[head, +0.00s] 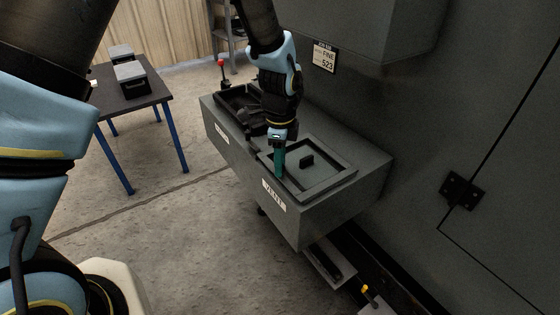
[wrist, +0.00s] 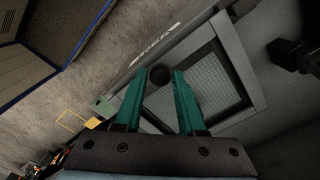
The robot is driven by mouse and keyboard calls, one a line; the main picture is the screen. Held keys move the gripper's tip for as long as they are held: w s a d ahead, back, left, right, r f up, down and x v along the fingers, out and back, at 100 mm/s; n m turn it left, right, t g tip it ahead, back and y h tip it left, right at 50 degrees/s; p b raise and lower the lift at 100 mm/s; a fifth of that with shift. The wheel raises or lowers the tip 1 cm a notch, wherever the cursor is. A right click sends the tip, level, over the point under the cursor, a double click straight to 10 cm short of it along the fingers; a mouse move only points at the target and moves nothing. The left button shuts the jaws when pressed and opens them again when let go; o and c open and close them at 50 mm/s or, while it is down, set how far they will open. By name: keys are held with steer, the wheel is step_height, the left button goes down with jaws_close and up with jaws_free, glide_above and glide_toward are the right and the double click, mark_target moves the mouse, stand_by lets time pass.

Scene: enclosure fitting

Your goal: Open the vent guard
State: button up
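In the wrist view the framed panel (wrist: 205,85) looks like fine mesh.
A dark open recess (head: 238,98) lies at the box's far left end, with a red-topped post (head: 221,65) beside it. A black fitting (wrist: 290,55) juts in at the wrist view's right. A dark cabinet (head: 470,120) rises behind. A blue-legged table (head: 150,97) stands left, with clear floor between.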

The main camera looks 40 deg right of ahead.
jaws_close()
stand_by(1.0)
